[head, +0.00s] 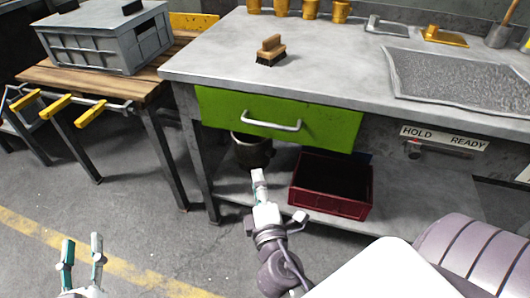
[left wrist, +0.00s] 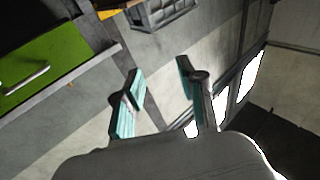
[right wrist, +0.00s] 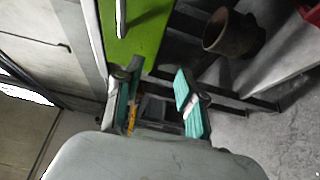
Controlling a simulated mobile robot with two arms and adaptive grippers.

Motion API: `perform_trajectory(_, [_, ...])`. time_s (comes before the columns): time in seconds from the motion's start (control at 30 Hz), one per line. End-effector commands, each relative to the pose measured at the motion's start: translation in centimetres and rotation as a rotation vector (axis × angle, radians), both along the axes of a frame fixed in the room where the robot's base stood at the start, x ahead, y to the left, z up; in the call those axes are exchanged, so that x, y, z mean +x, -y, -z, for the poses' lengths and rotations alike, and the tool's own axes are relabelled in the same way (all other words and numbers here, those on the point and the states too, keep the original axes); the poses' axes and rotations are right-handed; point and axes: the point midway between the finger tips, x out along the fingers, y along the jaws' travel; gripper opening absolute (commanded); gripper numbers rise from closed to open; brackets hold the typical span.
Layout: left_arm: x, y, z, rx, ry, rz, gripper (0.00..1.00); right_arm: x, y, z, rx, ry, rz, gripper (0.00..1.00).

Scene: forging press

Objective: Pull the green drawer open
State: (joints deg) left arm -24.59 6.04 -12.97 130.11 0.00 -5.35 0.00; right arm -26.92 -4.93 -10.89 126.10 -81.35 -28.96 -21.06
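The green drawer (head: 330,126) sits under the grey bench top, its front about flush with the bench, so it looks closed. Its pale bar handle (head: 270,121) runs across the middle of the front. The drawer also shows in the left wrist view (left wrist: 50,52) and the right wrist view (right wrist: 148,28). My right gripper (head: 257,173) is below and in front of the handle, apart from it; in the right wrist view its fingers (right wrist: 156,85) are spread and empty. My left gripper (head: 82,248) is open and empty at the lower left, well away from the drawer.
A dark red crate (head: 330,207) and a dark pot (head: 250,153) stand on the lower shelf under the drawer. A brush (head: 270,50) lies on the bench top. A grey crate (head: 95,50) is on the wooden table at left. The floor before the drawer is clear.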

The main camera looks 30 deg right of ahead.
Motion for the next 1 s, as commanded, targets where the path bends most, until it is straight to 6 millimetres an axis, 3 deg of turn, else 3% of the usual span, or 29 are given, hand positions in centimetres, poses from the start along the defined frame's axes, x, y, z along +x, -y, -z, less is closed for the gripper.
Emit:
perform_trajectory(0.13, [-1.9,-0.3,-3.7,-0.034,0.127,0.003,0.40,-1.7,1.8,-3.6,-0.102,0.101,0.076,0.39])
perform_trajectory(0.3, [-2.2,-0.5,-4.5,-0.028,0.107,0.000,0.40,-1.6,2.6,-5.6,-0.132,0.128,0.098,0.39])
perform_trajectory(0.47, [-1.8,-0.8,-2.1,0.013,-0.043,-0.009,0.40,0.2,3.4,-6.1,-0.131,0.128,0.097,0.39])
perform_trajectory(0.73, [-2.5,-1.8,3.3,0.093,-0.355,-0.029,0.40,5.1,5.9,-7.1,-0.131,0.128,0.096,0.39])
perform_trajectory(1.0, [-3.3,-2.4,5.6,0.124,-0.478,-0.036,0.40,9.0,7.8,-7.5,-0.130,0.127,0.095,0.39])
